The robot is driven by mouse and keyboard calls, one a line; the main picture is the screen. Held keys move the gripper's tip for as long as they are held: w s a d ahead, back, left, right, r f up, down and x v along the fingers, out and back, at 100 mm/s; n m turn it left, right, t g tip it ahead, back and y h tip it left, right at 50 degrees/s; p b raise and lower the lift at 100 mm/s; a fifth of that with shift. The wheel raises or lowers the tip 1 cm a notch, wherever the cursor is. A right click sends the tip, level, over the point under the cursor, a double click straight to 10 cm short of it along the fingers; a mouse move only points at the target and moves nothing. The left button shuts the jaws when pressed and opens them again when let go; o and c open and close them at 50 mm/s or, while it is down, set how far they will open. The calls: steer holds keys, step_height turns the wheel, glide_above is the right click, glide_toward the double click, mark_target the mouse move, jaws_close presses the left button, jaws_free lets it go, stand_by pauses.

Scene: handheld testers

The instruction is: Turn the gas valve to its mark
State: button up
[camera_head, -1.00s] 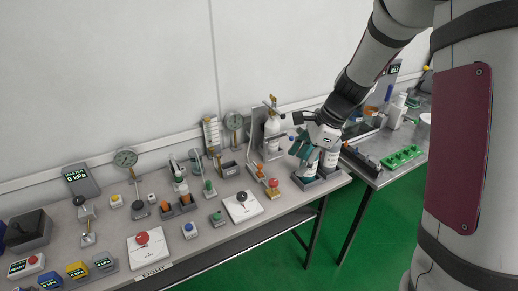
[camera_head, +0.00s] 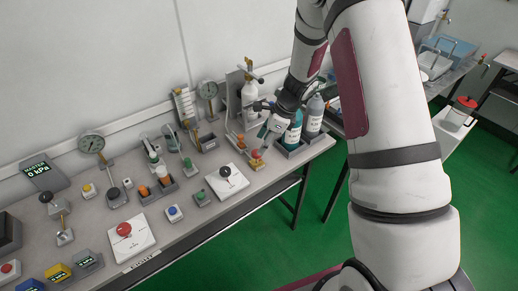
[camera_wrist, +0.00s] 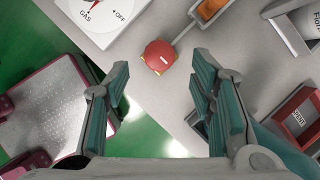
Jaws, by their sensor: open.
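The gas valve is a white plate (camera_head: 234,187) with a dark knob (camera_head: 225,171) on the bench. In the wrist view the plate (camera_wrist: 113,34) is cut off at the upper left. It shows a red pointer and the words GAS and OFF; its top part is out of frame. My gripper (camera_head: 266,137) is above the bench, to the right of the valve and apart from it. In the wrist view my gripper (camera_wrist: 160,82) is open, with nothing between its teal fingers.
A red button on a yellow base (camera_wrist: 158,56) stands close ahead of my fingers. Bottles in a grey tray (camera_head: 290,153) stand to the right. A red-knobbed plate (camera_head: 130,246) and small buttons lie left. The bench's front edge is near, with green floor beyond.

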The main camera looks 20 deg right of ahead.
mark_target(257, 157)
steer(key=shift+x, duration=2.2)
steer(key=c, duration=1.1)
